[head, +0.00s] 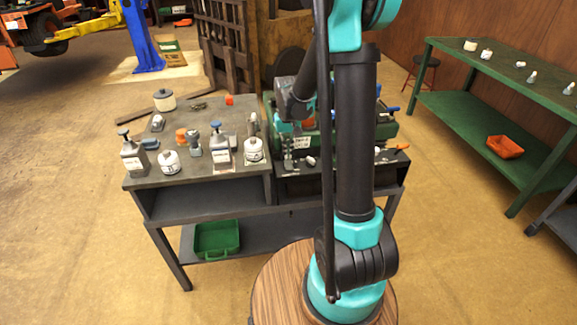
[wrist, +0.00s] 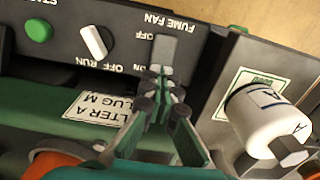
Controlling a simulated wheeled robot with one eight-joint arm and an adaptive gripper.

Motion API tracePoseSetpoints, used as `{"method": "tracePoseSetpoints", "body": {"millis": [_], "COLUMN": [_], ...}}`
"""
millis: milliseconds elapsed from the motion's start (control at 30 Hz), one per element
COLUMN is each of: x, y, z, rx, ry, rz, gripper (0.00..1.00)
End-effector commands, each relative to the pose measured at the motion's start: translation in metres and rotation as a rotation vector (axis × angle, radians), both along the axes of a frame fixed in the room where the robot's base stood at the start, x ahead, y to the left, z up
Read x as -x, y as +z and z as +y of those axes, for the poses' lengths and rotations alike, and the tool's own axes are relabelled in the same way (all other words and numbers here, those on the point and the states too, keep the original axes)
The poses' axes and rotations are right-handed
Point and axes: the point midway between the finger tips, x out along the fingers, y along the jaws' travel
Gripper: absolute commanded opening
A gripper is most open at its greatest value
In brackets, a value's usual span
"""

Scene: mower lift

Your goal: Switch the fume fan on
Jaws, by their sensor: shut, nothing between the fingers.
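The fume fan switch (wrist: 167,48) is a grey lever on a dark panel in the wrist view, under the upside-down words FUME FAN (wrist: 170,20). The word OFF (wrist: 145,36) is beside it. My gripper (wrist: 160,84) is shut and empty, its fingertips at the lower end of the lever. Whether they touch it I cannot tell. In the head view my arm hides most of the panel.
A white knob (wrist: 94,42) and a green start button (wrist: 38,30) are on the same panel. A white canister (wrist: 258,108) stands to the right. In the head view, bottles stand on the grey bench (head: 240,125), left of the green machine (head: 385,128).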

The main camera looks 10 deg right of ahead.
Motion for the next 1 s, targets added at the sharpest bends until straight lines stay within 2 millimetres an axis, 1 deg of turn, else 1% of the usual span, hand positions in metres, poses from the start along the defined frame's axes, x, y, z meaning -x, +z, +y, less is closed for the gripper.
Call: {"method": "tracePoseSetpoints", "body": {"millis": [1000], "x": [0.0], "y": [-0.014], "z": [0.0], "rx": [0.0], "ry": [0.0], "rz": [0.0], "gripper": [0.0]}}
